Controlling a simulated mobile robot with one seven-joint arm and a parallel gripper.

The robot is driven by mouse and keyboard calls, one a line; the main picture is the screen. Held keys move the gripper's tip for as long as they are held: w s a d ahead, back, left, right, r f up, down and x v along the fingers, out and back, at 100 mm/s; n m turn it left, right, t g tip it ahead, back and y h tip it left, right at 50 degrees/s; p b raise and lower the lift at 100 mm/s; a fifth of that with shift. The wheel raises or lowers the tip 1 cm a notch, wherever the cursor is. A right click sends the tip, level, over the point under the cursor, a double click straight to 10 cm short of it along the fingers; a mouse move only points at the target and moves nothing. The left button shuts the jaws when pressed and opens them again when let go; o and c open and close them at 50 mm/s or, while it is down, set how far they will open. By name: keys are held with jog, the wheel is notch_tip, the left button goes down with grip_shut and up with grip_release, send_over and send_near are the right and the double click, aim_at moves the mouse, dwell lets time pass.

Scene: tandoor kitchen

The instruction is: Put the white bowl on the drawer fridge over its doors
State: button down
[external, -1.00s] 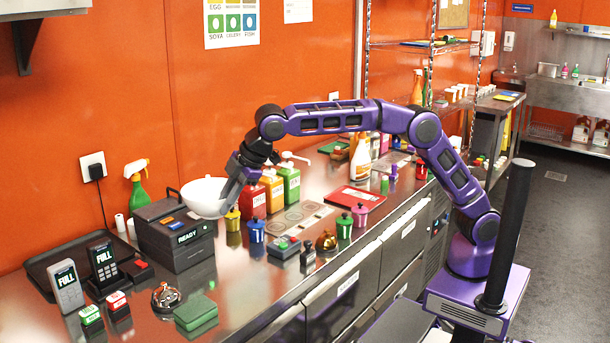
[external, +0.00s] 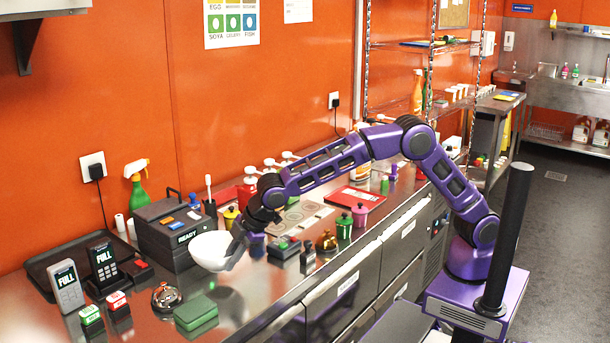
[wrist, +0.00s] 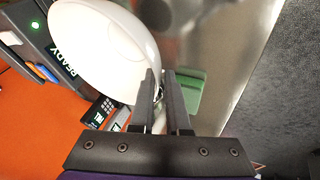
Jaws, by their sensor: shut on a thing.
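The white bowl (external: 213,251) is held by its rim in my gripper (external: 238,252), in front of the black READY printer. In the wrist view the white bowl (wrist: 100,50) fills the upper left and my gripper (wrist: 168,92) is shut on its rim. I cannot tell how far the bowl is above the counter. The drawer fridge (external: 345,292) is the steel counter unit with drawer fronts and doors. Its steel top (external: 255,292) is partly bare in front of the bowl.
The READY printer (external: 180,240) stands behind the bowl. A green box (external: 196,313) and a service bell (external: 167,297) lie in front of it. Bare steel lies near the front edge.

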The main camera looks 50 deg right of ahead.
notch_tip(320, 180, down, 4)
jog(key=shift+f+b, duration=0.1)
jog(key=shift+b, duration=0.2)
jog(key=shift+f, duration=0.1)
jog(key=c, duration=1.3)
grip_release()
jog(key=shift+f, duration=0.1)
jog(key=shift+c, duration=0.2)
jog(key=o, duration=0.4)
jog(key=shift+o, duration=0.2)
jog(key=shift+s+r, duration=0.15)
jog(key=shift+r, duration=0.4)
jog(key=p+v, duration=0.1)
jog(key=v, duration=1)
jog(key=shift+d, duration=0.25)
